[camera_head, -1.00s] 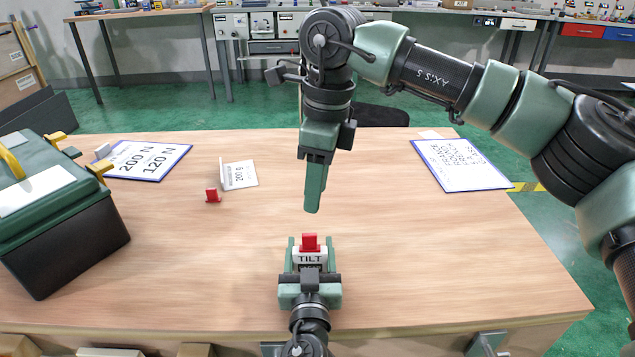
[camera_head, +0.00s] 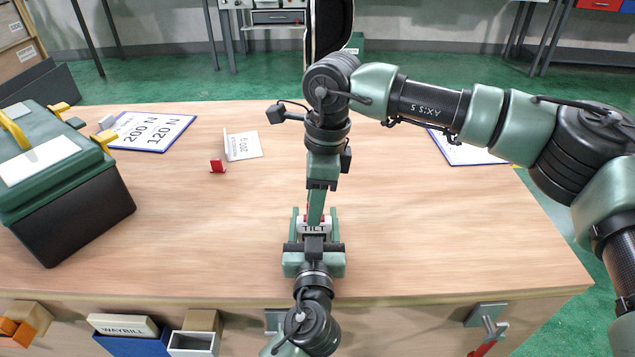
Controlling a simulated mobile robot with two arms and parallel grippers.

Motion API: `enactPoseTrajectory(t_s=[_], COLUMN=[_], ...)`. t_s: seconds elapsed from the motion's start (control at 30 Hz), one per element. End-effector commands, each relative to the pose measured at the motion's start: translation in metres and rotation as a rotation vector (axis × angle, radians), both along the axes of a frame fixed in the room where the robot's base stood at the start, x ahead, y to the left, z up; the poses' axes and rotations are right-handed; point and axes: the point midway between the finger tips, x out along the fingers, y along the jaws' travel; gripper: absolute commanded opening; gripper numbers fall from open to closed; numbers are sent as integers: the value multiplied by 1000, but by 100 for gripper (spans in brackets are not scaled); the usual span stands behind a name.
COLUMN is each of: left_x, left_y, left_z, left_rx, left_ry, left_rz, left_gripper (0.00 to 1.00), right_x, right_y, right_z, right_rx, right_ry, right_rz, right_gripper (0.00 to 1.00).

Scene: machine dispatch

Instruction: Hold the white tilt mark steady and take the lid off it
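The white tilt mark (camera_head: 314,229), lettered TILT, stands between the fingers of my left gripper (camera_head: 314,226) above the front part of the table. These fingers press in from both sides. Its red lid (camera_head: 305,218) is on top, mostly hidden behind my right gripper (camera_head: 315,220). The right gripper points straight down with its fingertips at the lid. Its fingers line up one behind the other, so I cannot see whether they are closed on the lid.
A green and black toolbox (camera_head: 70,205) stands at the left of the table. A small red piece (camera_head: 217,166), a folded white card (camera_head: 243,146) and a clipboard (camera_head: 150,131) lie behind. Another clipboard (camera_head: 460,150) is at the back right. The table's right side is clear.

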Motion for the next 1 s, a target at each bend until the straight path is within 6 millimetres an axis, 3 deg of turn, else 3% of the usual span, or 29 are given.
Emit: enactPoseTrajectory(t_s=[0.4, 0.43, 0.57, 1.0], left_x=[0, 0, 0, 0], left_y=[0, 0, 0, 0], left_z=[0, 0, 0, 0], left_rx=[0, 0, 0, 0], left_ry=[1, 1, 1, 1], left_rz=[0, 0, 0, 0], left_gripper=[0, 0, 0, 0], right_x=[0, 0, 0, 0], right_y=[1, 1, 1, 1], right_z=[-10, -10, -10, -10], right_rx=[0, 0, 0, 0], right_ry=[0, 0, 0, 0], right_rz=[0, 1, 1, 0], right_gripper=[40, 37, 1, 0])
